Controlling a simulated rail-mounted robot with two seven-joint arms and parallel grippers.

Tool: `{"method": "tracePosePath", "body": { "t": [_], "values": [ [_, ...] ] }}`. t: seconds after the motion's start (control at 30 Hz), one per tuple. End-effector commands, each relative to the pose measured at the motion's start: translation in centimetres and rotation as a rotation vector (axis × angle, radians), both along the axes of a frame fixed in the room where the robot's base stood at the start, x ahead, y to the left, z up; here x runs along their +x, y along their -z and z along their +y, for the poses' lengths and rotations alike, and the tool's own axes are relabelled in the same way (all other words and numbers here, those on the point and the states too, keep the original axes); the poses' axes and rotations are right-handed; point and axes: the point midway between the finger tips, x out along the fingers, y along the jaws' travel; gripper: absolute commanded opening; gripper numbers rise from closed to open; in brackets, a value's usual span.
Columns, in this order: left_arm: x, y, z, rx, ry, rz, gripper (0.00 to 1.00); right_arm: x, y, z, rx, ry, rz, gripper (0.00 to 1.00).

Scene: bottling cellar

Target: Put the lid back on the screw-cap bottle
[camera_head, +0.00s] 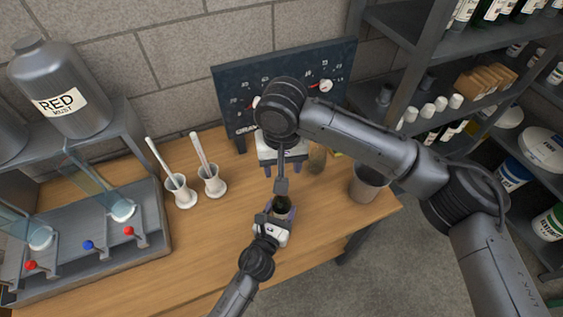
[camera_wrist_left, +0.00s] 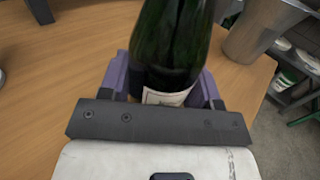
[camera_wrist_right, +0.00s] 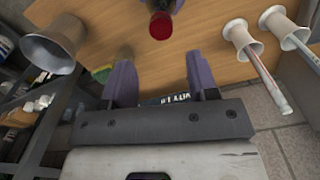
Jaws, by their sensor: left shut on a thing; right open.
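The dark green bottle (camera_head: 282,203) has a pale label, which shows in the left wrist view (camera_wrist_left: 175,40). My left gripper (camera_head: 277,212) is shut around its body. In the right wrist view the bottle ends in a round red top (camera_wrist_right: 161,26); I cannot tell if this is the lid or part of the neck. A separate loose lid is not visible. My right gripper (camera_head: 283,169) is open and empty, pointing down on the wall side of the bottle; its fingers (camera_wrist_right: 157,82) are wide apart. Part of my right wrist hides the bottle's mouth in the head view.
Two white pots (camera_head: 181,194) (camera_head: 212,186) with sticks stand on the wooden table (camera_head: 225,250) to the left, beside a grey filling rack (camera_head: 100,258). A grey cup (camera_head: 369,184) stands near the right edge. A small brown object (camera_head: 317,158) and a dark board (camera_head: 235,95) are behind.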

Motion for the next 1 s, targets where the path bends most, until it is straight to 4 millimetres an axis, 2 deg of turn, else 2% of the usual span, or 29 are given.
{"method": "tracePosePath", "body": {
  "t": [0.1, 0.3, 0.73, 0.87, 1.0],
  "values": [
    [0.0, 0.0, 0.0, 0.0, 0.0, 0.001, 0.0, 0.0, 0.0, 0.1, 0.006, -0.111, -0.001, 0.54],
    [0.0, 0.0, 0.0, 0.0, 0.0, 0.001, 0.0, 0.0, 0.0, 0.1, 0.007, -0.214, -0.003, 0.54],
    [0.0, 0.0, 0.0, 0.0, 0.0, 0.001, 0.0, 0.0, 0.0, 0.1, 0.006, -0.233, -0.003, 0.54],
    [0.0, 0.0, 0.0, 0.0, 0.0, 0.0, 0.0, 0.0, 0.7, 0.1, 0.005, -0.232, -0.001, 0.54],
    [0.0, 0.0, 0.0, 0.0, 0.0, 0.0, 0.0, 0.1, 2.4, 0.0, 0.005, -0.231, -0.002, 0.54]
  ]
}}
